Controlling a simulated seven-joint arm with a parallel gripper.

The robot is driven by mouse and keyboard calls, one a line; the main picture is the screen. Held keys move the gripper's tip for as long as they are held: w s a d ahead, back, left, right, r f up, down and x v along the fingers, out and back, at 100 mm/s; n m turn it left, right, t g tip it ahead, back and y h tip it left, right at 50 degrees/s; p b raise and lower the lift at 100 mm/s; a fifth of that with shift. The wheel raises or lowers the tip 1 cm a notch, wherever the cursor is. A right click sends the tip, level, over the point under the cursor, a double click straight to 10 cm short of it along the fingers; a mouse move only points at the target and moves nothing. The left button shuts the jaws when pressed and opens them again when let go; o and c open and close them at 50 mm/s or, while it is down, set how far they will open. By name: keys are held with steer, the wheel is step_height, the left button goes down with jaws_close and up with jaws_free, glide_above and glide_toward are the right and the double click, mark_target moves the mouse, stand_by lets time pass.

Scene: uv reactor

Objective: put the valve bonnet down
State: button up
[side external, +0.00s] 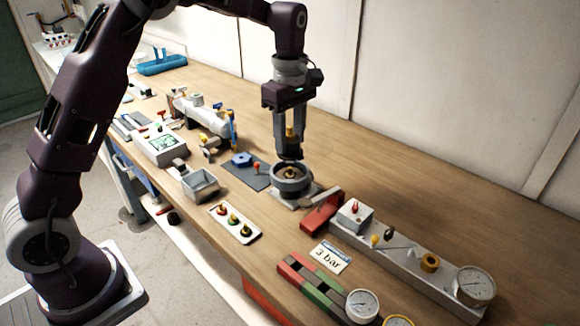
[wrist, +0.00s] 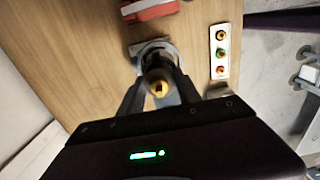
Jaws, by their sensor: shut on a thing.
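My gripper (side external: 289,152) points straight down and is shut on the valve bonnet (side external: 290,132), a brass-coloured piece that shows between the fingers. In the wrist view, the bonnet's yellow top (wrist: 159,88) shows between the two fingers of my gripper (wrist: 160,62). Directly beneath the fingertips is a round grey cup-like fixture (side external: 291,180) on a square base, with a brass-coloured part in its middle. Its base also shows in the wrist view (wrist: 151,46), partly hidden by the fingers. I cannot tell whether the bonnet's lower end touches anything.
A dark mat (side external: 243,172) with a blue part lies left of the fixture. A white tray (side external: 235,222) with several coloured knobs is in front. A red block (side external: 322,213) and a long grey gauge panel (side external: 410,262) stand to the right. The bench behind is clear.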

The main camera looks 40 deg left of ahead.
steer(key=a+f+n, duration=0.2)
steer(key=a+n, duration=0.8)
steer(key=n, duration=0.8)
steer(key=f, duration=1)
steer(key=shift+a, duration=0.25)
steer(key=o, duration=1.2)
steer(key=shift+f, duration=0.1)
steer(key=shift+o, duration=0.2)
